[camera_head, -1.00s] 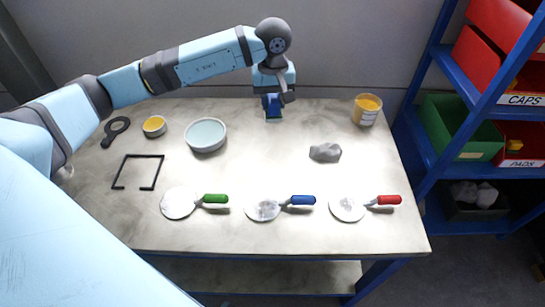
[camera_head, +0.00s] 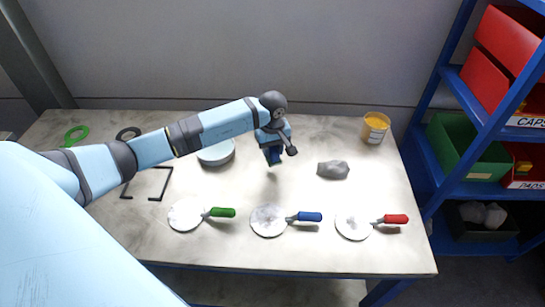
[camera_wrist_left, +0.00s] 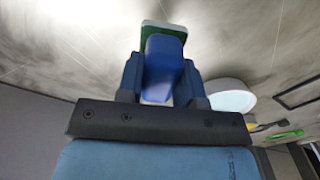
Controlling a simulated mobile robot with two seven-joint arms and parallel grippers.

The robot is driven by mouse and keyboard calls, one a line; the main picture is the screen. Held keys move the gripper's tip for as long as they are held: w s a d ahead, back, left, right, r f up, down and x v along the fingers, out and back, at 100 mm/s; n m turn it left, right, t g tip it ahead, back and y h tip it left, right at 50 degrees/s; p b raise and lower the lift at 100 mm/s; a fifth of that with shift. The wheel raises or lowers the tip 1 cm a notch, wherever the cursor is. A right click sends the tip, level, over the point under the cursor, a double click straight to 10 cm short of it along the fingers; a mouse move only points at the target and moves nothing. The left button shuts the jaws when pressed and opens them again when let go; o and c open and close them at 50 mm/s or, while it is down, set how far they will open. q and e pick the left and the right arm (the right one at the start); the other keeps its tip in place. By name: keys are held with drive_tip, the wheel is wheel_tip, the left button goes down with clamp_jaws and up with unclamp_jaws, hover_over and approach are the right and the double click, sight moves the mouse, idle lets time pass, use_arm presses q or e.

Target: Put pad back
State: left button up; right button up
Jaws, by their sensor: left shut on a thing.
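My left gripper (camera_head: 272,150) is over the back middle of the table, pointing down. It is shut on the pad (camera_head: 274,158), of which only a blue part shows in the head view. In the left wrist view, the pad's blue block (camera_wrist_left: 163,62) sits between the two fingers, with a green and white layer at its far end. I cannot tell whether the pad touches the table. A red bin labelled PADS (camera_head: 522,182) is on the blue shelf at the right. My right gripper is out of view.
On the table (camera_head: 310,252) are three white discs with green (camera_head: 222,212), blue (camera_head: 308,216) and red (camera_head: 396,219) handles, a grey lump (camera_head: 333,169), a yellow-filled jar (camera_head: 375,127), a pale dish (camera_head: 217,153) and a black frame (camera_head: 127,196). A green bin (camera_head: 466,148) is on the shelf.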

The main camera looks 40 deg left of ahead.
sight(272, 159)
use_arm(q)
wheel_tip(272, 159, down, 4)
drive_tip(key=shift+p, duration=0.3)
drive_tip(key=shift+f, duration=0.2)
drive_tip(key=shift+f+b, duration=0.2)
drive_tip(key=shift+b, duration=0.1)
drive_tip(key=o, duration=0.9)
drive_tip(key=shift+r, duration=0.1)
